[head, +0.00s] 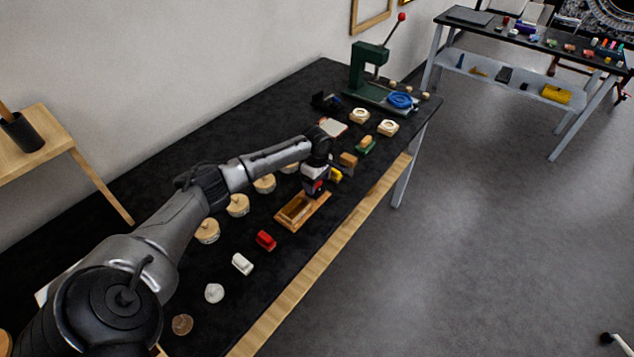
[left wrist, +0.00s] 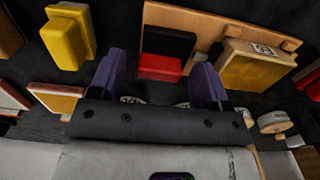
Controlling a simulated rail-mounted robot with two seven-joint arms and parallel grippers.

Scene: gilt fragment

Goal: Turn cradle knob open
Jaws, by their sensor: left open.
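The wooden cradle (head: 302,211), a shallow tray-like frame with a brown inside, lies on the black table in the head view. My left gripper (head: 314,187) points down at its far end. In the left wrist view, my left gripper's (left wrist: 160,72) two purple fingers are apart. A red block (left wrist: 160,67) with a black part behind it shows between them, against a wooden board (left wrist: 205,22). It may be the cradle knob, but I cannot tell for sure. I cannot tell whether the fingers touch it. My right gripper is in neither view.
A yellow block (left wrist: 68,38) stands beside the fingers. A red block (head: 265,240) and a white block (head: 242,264) lie nearer on the table. Round wooden pieces (head: 238,205) line up under my arm. A green press (head: 370,75) stands at the far end.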

